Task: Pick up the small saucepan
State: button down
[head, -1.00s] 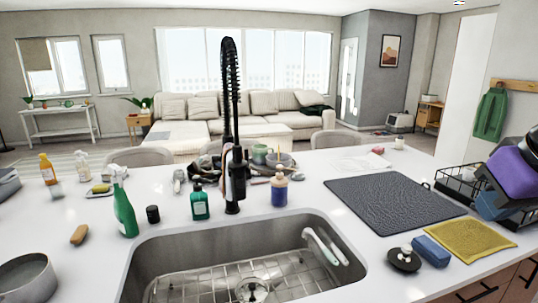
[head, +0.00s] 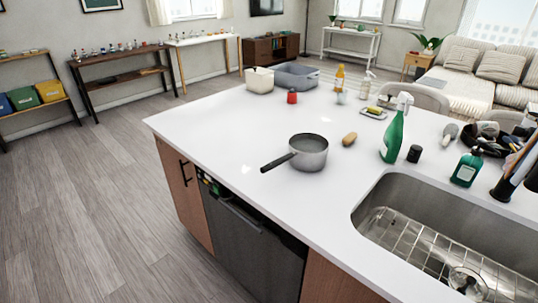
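A small saucepan (head: 309,154) stands upright on the white island counter (head: 222,126), left of the sink. It is grey metal and looks empty inside. Its dark handle (head: 277,163) points left and toward me, toward the counter's near edge. My gripper is not in this view, so I cannot see where it is relative to the pan.
A green spray bottle (head: 394,132) and a small black jar (head: 414,154) stand farther right, near the sink (head: 378,208). A red jar (head: 292,96) and a grey tub (head: 296,75) stand behind. The counter left of the pan is clear.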

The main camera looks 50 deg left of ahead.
aim_at(294, 159)
jog(key=u, duration=1.5)
